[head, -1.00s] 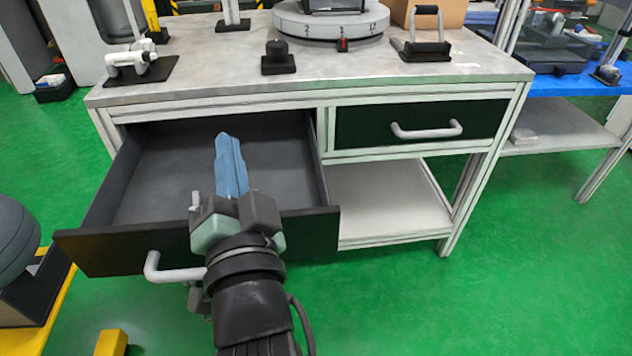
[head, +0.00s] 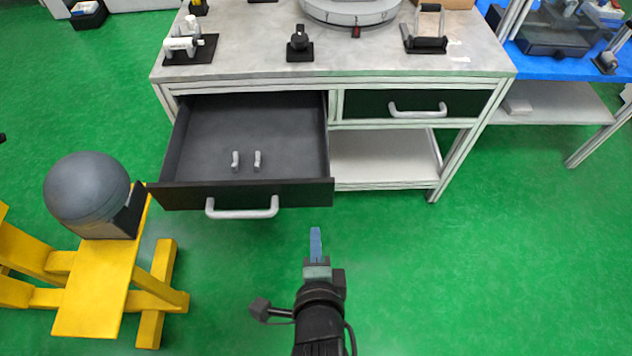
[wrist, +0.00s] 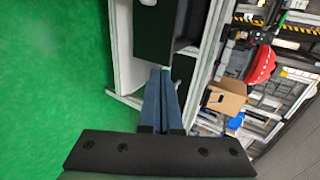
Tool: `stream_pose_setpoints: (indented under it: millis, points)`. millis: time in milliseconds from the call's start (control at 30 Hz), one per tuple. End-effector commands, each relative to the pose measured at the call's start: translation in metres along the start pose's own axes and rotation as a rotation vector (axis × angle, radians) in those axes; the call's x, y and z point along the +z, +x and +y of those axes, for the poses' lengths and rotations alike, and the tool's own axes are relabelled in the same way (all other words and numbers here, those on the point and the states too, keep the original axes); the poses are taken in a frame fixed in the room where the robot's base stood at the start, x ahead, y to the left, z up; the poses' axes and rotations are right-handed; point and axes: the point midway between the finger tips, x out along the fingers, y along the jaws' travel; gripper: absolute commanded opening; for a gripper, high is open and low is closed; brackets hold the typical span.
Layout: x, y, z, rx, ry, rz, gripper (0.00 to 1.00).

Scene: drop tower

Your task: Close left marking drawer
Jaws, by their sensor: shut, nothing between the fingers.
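The left drawer (head: 240,194) of the workbench is pulled well out, its dark front standing far forward of the bench. Its light grey handle (head: 242,208) is on the front face. Two small light grey pieces (head: 246,161) stand inside on the drawer floor. My gripper (head: 315,232) is shut and empty, in front of the drawer and a little right of its handle, apart from both. In the wrist view its blue fingers (wrist: 160,100) are together, pointing toward the bench, which appears turned sideways.
The right drawer (head: 375,104) is shut, above an open white shelf (head: 385,160). A yellow stand (head: 100,285) with a grey ball (head: 87,193) is at left. Green floor (head: 470,280) is clear at right. A blue table (head: 560,70) stands far right.

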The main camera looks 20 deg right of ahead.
Motion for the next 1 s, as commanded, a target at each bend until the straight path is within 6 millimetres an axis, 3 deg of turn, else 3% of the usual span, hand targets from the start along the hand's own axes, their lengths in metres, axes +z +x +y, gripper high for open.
stream_pose_setpoints:
  millis: [267, 667, 1000]
  points:
    - [0.000, 0.026, 0.003, 0.003, 0.007, 0.000, 0.00]
    - [0.000, 0.105, 0.003, 0.003, 0.006, 0.001, 0.00]
    - [0.000, 0.132, -0.017, 0.003, 0.006, 0.001, 0.00]
